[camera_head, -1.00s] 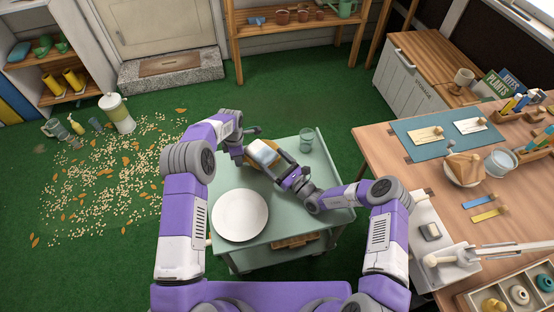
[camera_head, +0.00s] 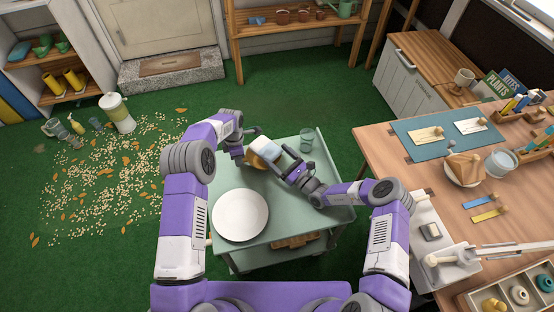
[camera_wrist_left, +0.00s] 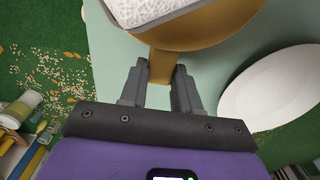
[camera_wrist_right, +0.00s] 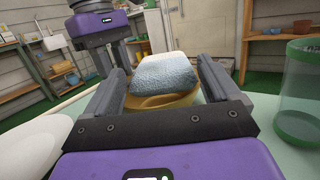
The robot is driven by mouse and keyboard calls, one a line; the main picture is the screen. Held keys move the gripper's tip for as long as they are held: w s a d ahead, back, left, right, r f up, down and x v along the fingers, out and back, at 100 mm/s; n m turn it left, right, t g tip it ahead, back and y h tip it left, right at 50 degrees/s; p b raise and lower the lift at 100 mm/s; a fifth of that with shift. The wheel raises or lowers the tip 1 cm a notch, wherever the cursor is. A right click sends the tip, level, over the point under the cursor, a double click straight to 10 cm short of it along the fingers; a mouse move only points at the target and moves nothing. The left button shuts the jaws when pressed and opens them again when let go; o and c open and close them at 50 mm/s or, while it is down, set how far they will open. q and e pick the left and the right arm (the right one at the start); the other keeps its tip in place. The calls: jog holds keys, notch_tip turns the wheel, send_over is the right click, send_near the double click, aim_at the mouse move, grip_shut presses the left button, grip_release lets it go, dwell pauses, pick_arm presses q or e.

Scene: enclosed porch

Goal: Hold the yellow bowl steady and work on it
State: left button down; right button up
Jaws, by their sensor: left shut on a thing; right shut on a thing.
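The yellow bowl (camera_head: 256,162) is above the far left part of the green cart top. My right gripper (camera_wrist_right: 168,84) is shut on this block, one finger on each side. Whether the block touches the bowl is unclear.
A white plate (camera_head: 240,215) lies on the cart top (camera_head: 290,214) near the front left. A clear green-tinted glass (camera_head: 306,141) stands at its back right. The wooden workbench (camera_head: 400,160) is to the right. Scattered bits cover the floor at left.

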pick_arm(q)
jog(key=shift+a, duration=0.1)
pick_arm(e)
jog(key=shift+w+d, duration=0.2)
jog(key=shift+d, duration=0.05)
jog(key=shift+s+a+f, duration=0.15)
jog(key=shift+s+a, duration=0.55)
jog(key=shift+s, duration=0.1)
jog(key=shift+s+a+f, duration=0.15)
jog(key=shift+s+a, duration=0.5)
jog(key=shift+s, duration=0.1)
jog(key=shift+w+d+f, duration=0.2)
jog(key=shift+w+d, duration=0.35)
jog(key=shift+w, duration=0.1)
notch_tip(320, 180, up, 8)
jog(key=shift+w+d+r, duration=0.15)
jog(key=shift+w+r, duration=0.05)
dwell(0.7)
